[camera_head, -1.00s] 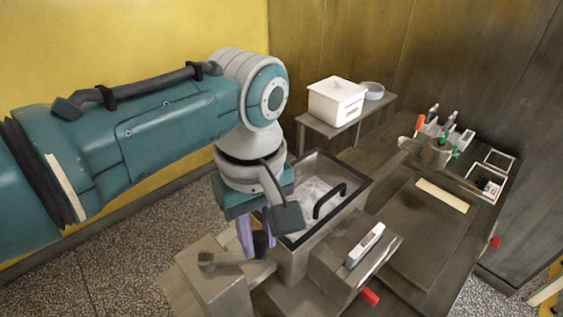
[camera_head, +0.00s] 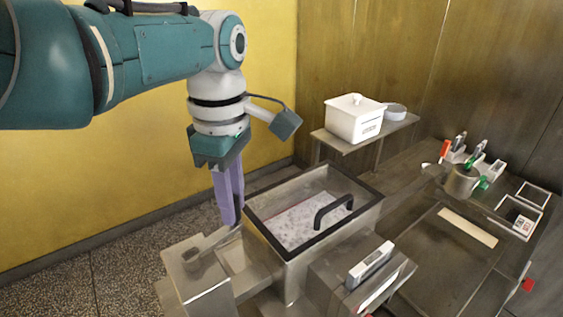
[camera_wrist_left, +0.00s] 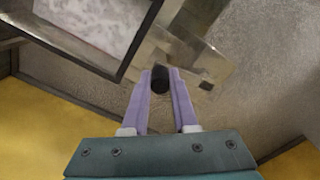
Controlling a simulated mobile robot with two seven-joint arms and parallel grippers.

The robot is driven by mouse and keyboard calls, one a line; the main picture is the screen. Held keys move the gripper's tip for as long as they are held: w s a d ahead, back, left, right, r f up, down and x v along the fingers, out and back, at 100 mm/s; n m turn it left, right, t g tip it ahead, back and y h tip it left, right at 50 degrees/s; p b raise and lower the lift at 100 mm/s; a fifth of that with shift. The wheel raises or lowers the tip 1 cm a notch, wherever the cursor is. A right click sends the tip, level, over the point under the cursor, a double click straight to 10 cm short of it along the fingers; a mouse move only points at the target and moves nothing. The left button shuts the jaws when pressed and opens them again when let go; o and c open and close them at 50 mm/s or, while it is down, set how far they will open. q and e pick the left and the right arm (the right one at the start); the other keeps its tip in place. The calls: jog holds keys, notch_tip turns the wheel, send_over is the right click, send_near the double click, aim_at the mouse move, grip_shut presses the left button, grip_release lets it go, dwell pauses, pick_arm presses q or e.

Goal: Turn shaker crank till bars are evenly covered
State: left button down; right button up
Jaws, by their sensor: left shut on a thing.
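My left gripper (camera_head: 231,218) has purple fingers and points down at the near left corner of the metal shaker box. It is shut on the dark crank grip, which shows between the fingers in the left wrist view (camera_wrist_left: 160,80). The flat metal crank arm (camera_head: 213,241) runs from a pivot on a metal block (camera_head: 197,285) up and right to the fingertips. The shaker box (camera_head: 275,254) has a black rim and a black hoop handle (camera_head: 333,211). Pale, speckled contents (camera_head: 300,222) lie inside; separate bars cannot be made out. My right gripper is not in view.
A grey instrument (camera_head: 371,264) sits on a metal housing right of the box. A white lidded tub (camera_head: 354,118) stands on a side shelf behind. A metal pot (camera_head: 462,180) and tools stand on the bench at right. The floor at left is clear.

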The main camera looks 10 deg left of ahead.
pick_arm(q)
jog(key=shift+w+a+n+b, duration=0.3)
jog(key=shift+a+n, duration=0.25)
jog(key=shift+n, duration=0.25)
jog(key=c, duration=0.7)
grip_release()
notch_tip(320, 180, up, 10)
